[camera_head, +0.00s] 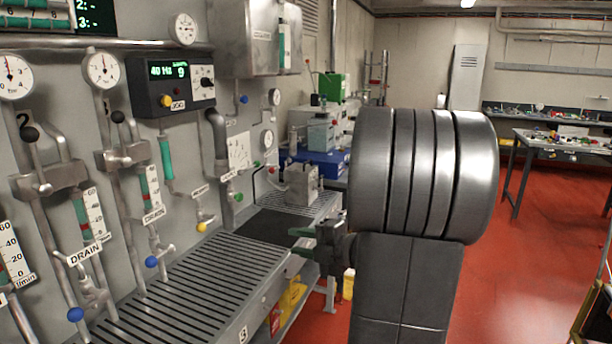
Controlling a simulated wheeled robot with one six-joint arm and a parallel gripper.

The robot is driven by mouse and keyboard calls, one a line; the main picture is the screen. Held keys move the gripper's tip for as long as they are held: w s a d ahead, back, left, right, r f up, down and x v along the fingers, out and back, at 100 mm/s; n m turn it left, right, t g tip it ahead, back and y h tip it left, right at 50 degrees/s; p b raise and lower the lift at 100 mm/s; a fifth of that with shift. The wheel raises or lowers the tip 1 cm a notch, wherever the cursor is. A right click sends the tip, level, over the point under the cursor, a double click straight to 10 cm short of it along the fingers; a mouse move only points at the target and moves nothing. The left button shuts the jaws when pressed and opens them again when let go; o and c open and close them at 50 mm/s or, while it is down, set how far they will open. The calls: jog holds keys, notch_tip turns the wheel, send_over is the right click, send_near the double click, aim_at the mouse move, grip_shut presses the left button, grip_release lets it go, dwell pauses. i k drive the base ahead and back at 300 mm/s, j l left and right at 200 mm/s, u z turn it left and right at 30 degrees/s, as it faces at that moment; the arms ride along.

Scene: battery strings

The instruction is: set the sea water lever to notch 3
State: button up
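No label reading sea water is legible, so I cannot tell which lever is the sea water lever, or its notch. My gripper (318,252) is a small dark shape at the left of my large grey arm, near the far right end of the slatted bench. It is apart from both levers.
The slatted grey bench (205,288) runs below the panel. Blue-knobbed drain valves (75,314) and flow gauges (95,217) stick out above it. A display box (172,82) hangs on the panel. My arm hides part of the room. Red floor (520,270) is clear at right.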

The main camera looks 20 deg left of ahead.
aim_at(256, 163)
jog(key=i+l+u, duration=0.1)
jog(key=i+u, duration=0.15)
jog(key=i, duration=0.35)
jog(key=i+l+u, duration=0.3)
jog(key=i, duration=0.3)
jog(key=i+l+u, duration=0.25)
jog(key=i, duration=0.3)
jog(key=i+l+u, duration=0.3)
jog(key=i+l, duration=0.15)
jog(key=i, duration=0.1)
